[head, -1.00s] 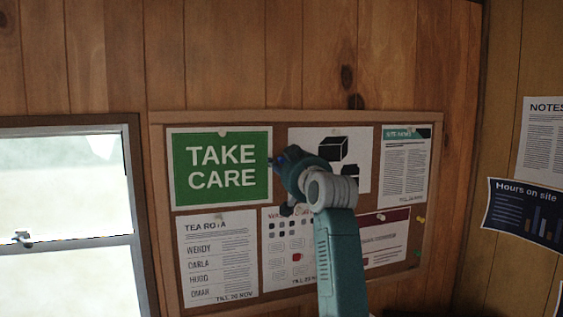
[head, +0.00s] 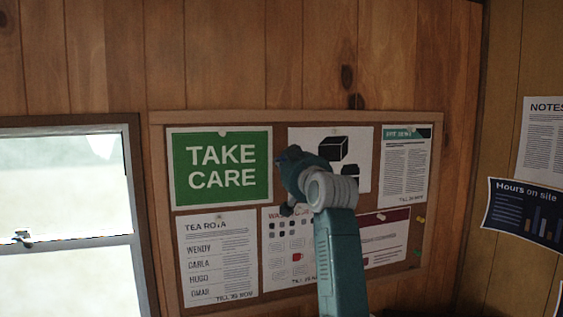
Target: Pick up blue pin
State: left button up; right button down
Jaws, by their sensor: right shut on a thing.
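My right arm rises from the bottom, and its gripper (head: 284,160) is in front of the cork board, at the right edge of the green TAKE CARE sheet (head: 222,168). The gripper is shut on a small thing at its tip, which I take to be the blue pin. The pin itself is hidden by the gripper, and I cannot tell whether it still touches the board. My left gripper is not in view.
The wood-framed board (head: 300,117) carries several sheets. A yellow pin (head: 421,219) and a green pin (head: 417,252) sit at its right side. A window (head: 65,190) is at the left, and a dark blue Hours on site sheet (head: 522,210) hangs at the right.

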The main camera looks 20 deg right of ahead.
jog(key=shift+s+d+b, duration=0.1)
jog(key=shift+s+b, duration=0.75)
jog(key=shift+s, duration=1.4)
jog(key=shift+s+d+r+p, duration=0.15)
jog(key=shift+s+r, duration=0.3)
jog(key=shift+s, duration=0.4)
jog(key=shift+s+a+r+p, duration=0.15)
jog(key=shift+s+r, duration=0.3)
jog(key=shift+s, duration=0.35)
jog(key=shift+s+d+r+p, duration=0.15)
jog(key=shift+s+r, duration=0.3)
jog(key=shift+s, duration=0.4)
